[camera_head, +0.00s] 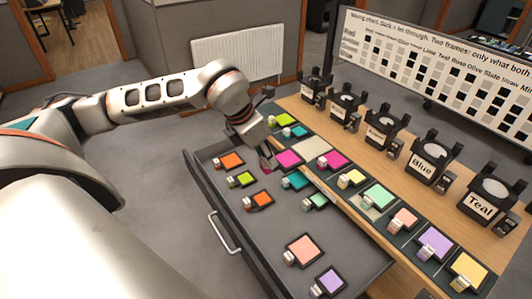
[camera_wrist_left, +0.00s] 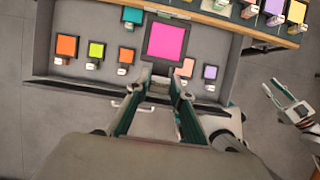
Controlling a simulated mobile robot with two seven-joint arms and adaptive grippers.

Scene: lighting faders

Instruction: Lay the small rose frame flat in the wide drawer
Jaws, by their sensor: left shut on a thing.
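My left gripper (camera_head: 266,157) is shut on the small handle of a magenta-pink, dark-rimmed frame (camera_head: 288,158), taken as the rose one. The frame looms large just beyond the fingertips (camera_wrist_left: 160,92) in the left wrist view (camera_wrist_left: 166,42). It appears above the back part of the open wide drawer (camera_head: 205,205); its exact height is unclear. Another magenta frame (camera_head: 331,159) lies in the row on the worktop. My right gripper (camera_wrist_left: 282,97) shows at the right edge of the left wrist view, fingers apart and empty. It is not in the head view.
The drawer holds orange (camera_head: 232,160), lime (camera_head: 241,180), salmon (camera_head: 302,249) and lilac (camera_head: 328,283) frames, among others. Bare grey floor shows between the front and back frames. Several labelled black lamp holders (camera_head: 427,160) stand along the worktop, with a chart board (camera_head: 440,60) behind.

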